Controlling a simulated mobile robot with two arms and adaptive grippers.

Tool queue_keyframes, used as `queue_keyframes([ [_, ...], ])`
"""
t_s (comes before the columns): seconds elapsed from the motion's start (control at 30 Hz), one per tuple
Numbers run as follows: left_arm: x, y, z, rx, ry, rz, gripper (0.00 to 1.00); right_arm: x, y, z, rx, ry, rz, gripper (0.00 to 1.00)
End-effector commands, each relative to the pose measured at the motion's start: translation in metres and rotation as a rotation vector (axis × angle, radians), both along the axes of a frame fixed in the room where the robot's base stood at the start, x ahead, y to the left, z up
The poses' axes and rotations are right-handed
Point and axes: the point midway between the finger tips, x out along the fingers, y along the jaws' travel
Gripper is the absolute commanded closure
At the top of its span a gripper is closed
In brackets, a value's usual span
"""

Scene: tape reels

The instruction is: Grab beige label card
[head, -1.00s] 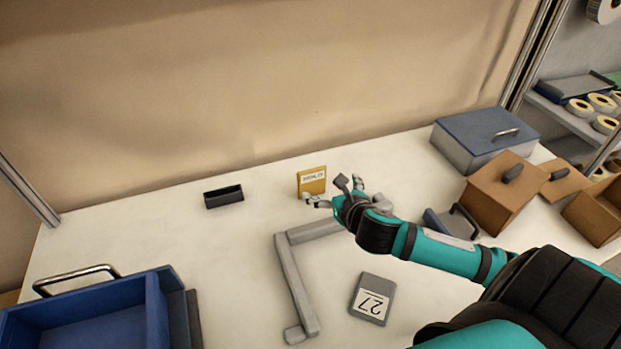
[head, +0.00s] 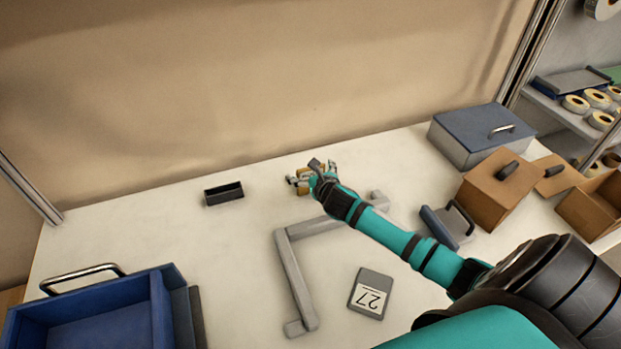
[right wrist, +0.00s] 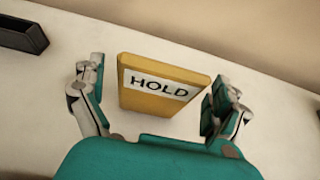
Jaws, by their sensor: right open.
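The label card is a mustard-yellow upright block with a pale label reading HOLD. It shows clearly in the right wrist view (right wrist: 150,103). In the head view the card (head: 303,173) is mostly hidden behind my right gripper (head: 312,174). In the right wrist view my right gripper (right wrist: 158,78) is open, with one finger on each side of the card. A gap shows at the left finger; the right finger is close to the card's edge, and I cannot tell if it touches. My left gripper is not in view.
A small black tray (head: 223,194) stands left of the card. A grey angled bracket (head: 293,275) and a grey plate marked 27 (head: 370,293) lie nearer. A blue bin (head: 160,310) is front left. Brown boxes (head: 497,190) and a grey lidded box (head: 480,138) stand right.

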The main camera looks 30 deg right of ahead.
Motion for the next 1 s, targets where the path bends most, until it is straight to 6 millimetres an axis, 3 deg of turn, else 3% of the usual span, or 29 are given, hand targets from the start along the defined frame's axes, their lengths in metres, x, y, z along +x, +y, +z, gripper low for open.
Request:
queue_keyframes([
  [0.27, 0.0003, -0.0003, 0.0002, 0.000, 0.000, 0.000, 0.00, 0.0032, -0.0006, -0.0019, 0.000, 0.000, 0.000, 0.00],
  [0.67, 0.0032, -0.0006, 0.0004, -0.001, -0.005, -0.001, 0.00, 0.0029, -0.0006, -0.0020, 0.000, 0.001, 0.000, 0.50],
  [1.0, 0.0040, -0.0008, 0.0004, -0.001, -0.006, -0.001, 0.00, 0.0028, -0.0008, -0.0018, 0.000, 0.001, 0.000, 0.51],
])
